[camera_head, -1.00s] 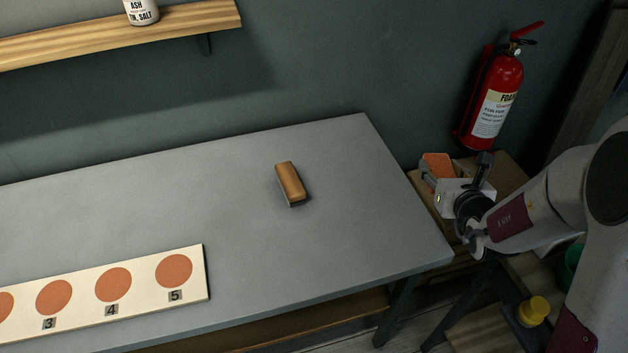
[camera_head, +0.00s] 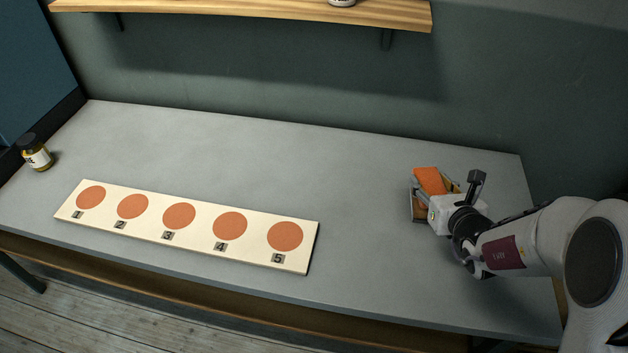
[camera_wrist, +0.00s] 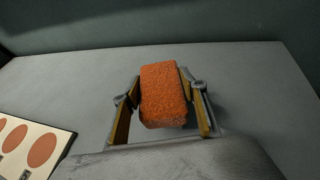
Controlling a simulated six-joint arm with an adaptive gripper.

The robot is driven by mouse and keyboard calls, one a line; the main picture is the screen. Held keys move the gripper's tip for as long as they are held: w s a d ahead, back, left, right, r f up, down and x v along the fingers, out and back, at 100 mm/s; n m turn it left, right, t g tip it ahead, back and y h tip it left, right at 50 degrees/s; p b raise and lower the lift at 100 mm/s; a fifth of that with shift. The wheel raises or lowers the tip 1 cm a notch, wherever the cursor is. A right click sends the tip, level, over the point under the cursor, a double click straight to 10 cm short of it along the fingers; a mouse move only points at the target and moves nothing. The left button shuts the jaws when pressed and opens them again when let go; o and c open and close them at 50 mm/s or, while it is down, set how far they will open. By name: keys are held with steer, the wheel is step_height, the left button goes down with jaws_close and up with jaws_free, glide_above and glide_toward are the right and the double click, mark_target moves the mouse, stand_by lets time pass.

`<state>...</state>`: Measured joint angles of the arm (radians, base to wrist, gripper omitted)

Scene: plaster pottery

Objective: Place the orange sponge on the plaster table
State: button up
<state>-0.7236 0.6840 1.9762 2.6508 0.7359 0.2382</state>
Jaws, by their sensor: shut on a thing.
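The orange sponge (camera_head: 431,181) is a rough, rectangular block between the fingers of my gripper (camera_head: 436,194). In the wrist view the sponge (camera_wrist: 163,95) sits between the two wood-coloured finger pads, and my gripper (camera_wrist: 162,112) is shut on it. The grey plaster table (camera_head: 360,190) spans the head view, and its top (camera_wrist: 75,85) lies beneath the sponge in the wrist view. My gripper is over the table's right part. I cannot tell the height of the sponge above the surface.
A cream board (camera_head: 205,249) with numbered orange discs lies along the table's front left. A small dark-lidded jar (camera_head: 36,153) stands at the far left edge. A wooden shelf (camera_head: 250,10) hangs on the wall behind. The table's middle is clear.

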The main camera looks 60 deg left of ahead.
steer(key=s+a+n+g+y, duration=0.1)
steer(key=s+a+n+g, duration=0.4)
steer(key=s+a, duration=1.6)
steer(key=a+g, duration=0.1)
steer(key=a, duration=0.2)
steer(key=shift+r+n+y, duration=0.15)
steer(key=shift+n+y, duration=0.15)
steer(key=shift+n, duration=0.1)
glide_above(298, 193)
steer(key=shift+f, duration=3.1)
steer(key=shift+f, duration=0.1)
steer(key=shift+f, duration=1.8)
steer(key=shift+f, duration=0.15)
